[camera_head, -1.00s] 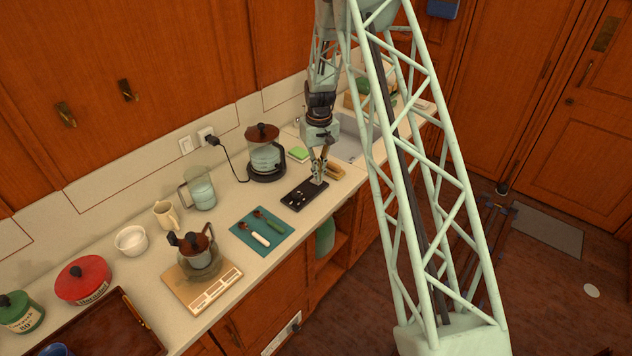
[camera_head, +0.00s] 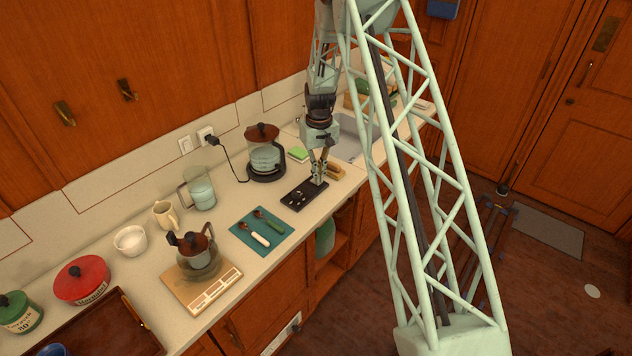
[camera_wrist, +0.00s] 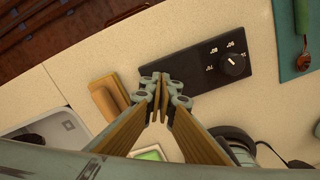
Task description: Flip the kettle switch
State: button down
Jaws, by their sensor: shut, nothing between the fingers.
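In the wrist view, dark curved parts, apparently of the kettle base (camera_wrist: 236,144), show at the lower right, partly hidden by a finger. My gripper (camera_head: 319,181) points down over the counter, right of and nearer the front than the kettle. Its fingertips (camera_wrist: 160,84) are together and empty, beside the end of a black panel.
The black panel (camera_wrist: 208,62) carries a round knob (camera_wrist: 233,63) and white numbers. A wooden block (camera_wrist: 105,97) and a green sponge (camera_head: 298,154) lie close by. A sink (camera_head: 347,140) is to the right. A teal mat (camera_head: 246,230) with utensils lies left.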

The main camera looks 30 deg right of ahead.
jog(key=shift+f+b, duration=0.3)
jog(key=shift+f, duration=0.2)
dwell(0.6)
jog(key=shift+r, duration=0.2)
jog(key=shift+r+p, duration=0.9)
jog(key=shift+r, duration=2.4)
